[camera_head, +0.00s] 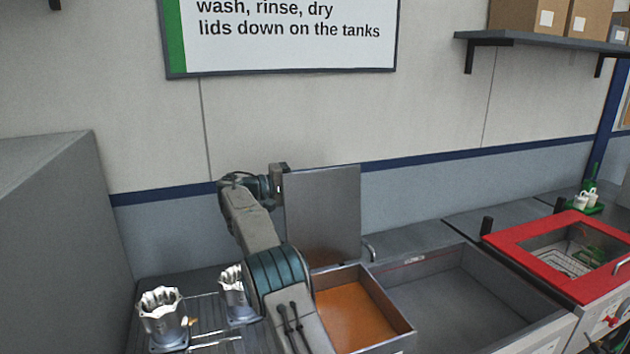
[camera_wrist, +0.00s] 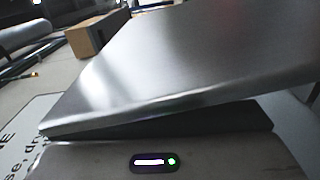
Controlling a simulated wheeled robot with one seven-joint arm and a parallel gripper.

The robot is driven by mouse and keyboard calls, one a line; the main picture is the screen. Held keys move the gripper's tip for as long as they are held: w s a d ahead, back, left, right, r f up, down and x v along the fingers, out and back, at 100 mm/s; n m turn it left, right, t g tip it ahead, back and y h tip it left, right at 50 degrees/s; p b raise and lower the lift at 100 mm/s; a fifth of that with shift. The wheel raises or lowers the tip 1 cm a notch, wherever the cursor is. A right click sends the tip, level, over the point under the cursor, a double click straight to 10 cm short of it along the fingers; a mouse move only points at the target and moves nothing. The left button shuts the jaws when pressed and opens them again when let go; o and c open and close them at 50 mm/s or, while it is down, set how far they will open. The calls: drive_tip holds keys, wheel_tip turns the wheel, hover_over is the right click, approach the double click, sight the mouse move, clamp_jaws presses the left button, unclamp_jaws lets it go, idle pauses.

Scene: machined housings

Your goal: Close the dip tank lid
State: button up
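The dip tank (camera_head: 408,335) is an open metal box holding orange-brown liquid. Its flat metal lid (camera_head: 325,215) stands nearly upright at the tank's back edge, so the tank is uncovered. A small curved handle (camera_head: 369,248) shows by the lid's lower right edge. My gripper (camera_head: 279,181) is at the lid's upper left edge, close to or touching it. In the wrist view the lid (camera_wrist: 190,60) spans much of the picture as a large tilted plate, right in front of my gripper. My fingertips cannot be made out, and neither can any grip on the lid.
A wide grey empty basin (camera_head: 450,295) is right of the tank. Beyond it is a red-framed tank (camera_head: 510,237) with a basket. Machined housings (camera_head: 163,318) stand on a wire rack at left. A grey cabinet (camera_head: 60,240) bounds the left side; the wall is close behind.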

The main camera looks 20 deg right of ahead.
drive_tip(key=shift+d, duration=1.05)
clamp_jaws()
drive_tip(key=shift+s, duration=0.1)
